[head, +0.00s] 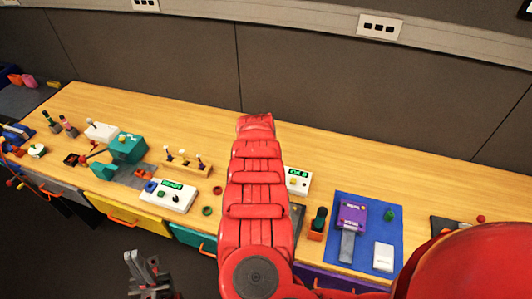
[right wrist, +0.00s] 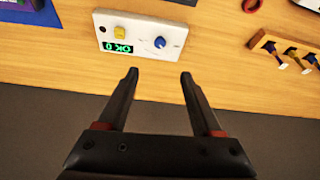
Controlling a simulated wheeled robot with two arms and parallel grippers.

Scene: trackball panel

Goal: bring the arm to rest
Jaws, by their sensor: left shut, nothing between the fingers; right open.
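A white panel (right wrist: 140,35) with a yellow knob (right wrist: 119,32), a blue round piece (right wrist: 160,43) and a green lit display (right wrist: 117,47) lies on the wooden bench, upside down in the right wrist view. It also shows in the head view (head: 299,185), partly covered by my red right arm. My right gripper (right wrist: 158,73) is open and empty, its fingertips near the panel's edge in the picture. It is hidden behind the arm in the head view. My left gripper (head: 148,271) is shut and empty, low in front of the bench.
Left of my right arm stand a white box with a READY display (head: 168,196), a wooden rack of toggles (head: 187,165) and a teal machine (head: 127,148). To the right, a blue mat (head: 383,227) bears a purple device (head: 352,214). Drawers line the bench front.

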